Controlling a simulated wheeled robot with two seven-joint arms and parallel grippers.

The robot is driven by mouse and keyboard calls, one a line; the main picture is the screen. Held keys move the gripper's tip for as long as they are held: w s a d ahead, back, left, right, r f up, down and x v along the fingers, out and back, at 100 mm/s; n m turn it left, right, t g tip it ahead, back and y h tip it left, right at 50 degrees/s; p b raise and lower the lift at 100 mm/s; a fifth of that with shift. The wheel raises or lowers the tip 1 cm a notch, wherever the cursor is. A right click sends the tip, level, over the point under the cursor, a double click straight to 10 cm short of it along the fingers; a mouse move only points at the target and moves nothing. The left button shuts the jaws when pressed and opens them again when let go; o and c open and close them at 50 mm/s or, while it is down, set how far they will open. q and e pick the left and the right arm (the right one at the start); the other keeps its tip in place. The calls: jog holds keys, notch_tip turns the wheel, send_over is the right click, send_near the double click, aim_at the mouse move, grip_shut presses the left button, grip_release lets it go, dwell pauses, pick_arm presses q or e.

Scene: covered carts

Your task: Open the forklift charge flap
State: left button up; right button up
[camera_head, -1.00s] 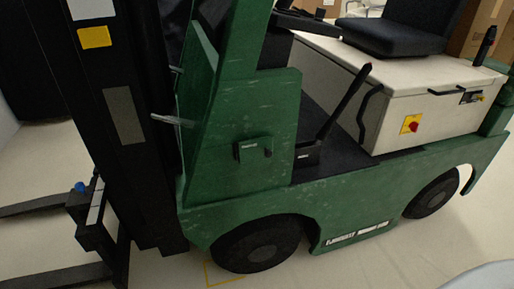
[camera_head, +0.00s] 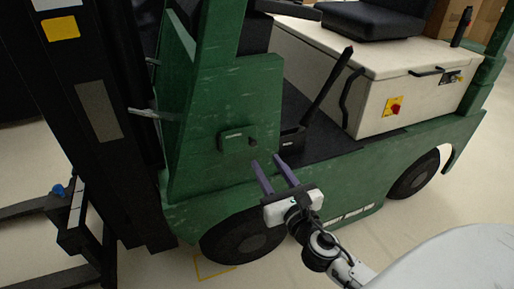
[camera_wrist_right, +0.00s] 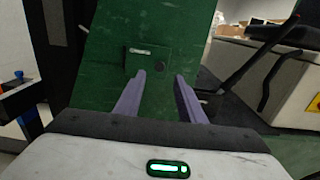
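The green forklift (camera_head: 330,180) stands in front of me. Its charge flap (camera_head: 236,139) is a small green panel with a pale label and a dark round knob at its right, on the green side panel above the front wheel. It looks shut. The flap also shows in the right wrist view (camera_wrist_right: 147,60), beyond the fingertips. My right gripper (camera_head: 267,166) is open and empty, with its two purple fingers pointing at the side panel, below and right of the flap. The open fingers also show in the right wrist view (camera_wrist_right: 160,78). My left gripper is out of view.
The black mast (camera_head: 95,110) stands at the left, with forks (camera_head: 30,207) low in front. A black lever (camera_head: 328,85) rises right of the flap. The cream seat box (camera_head: 390,95) is further right. Pale floor is open in front of the forklift.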

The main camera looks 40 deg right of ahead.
aim_at(254, 144)
jog(key=x, duration=0.8)
jog(key=shift+a, duration=0.1)
jog(key=shift+c, duration=0.2)
grip_shut()
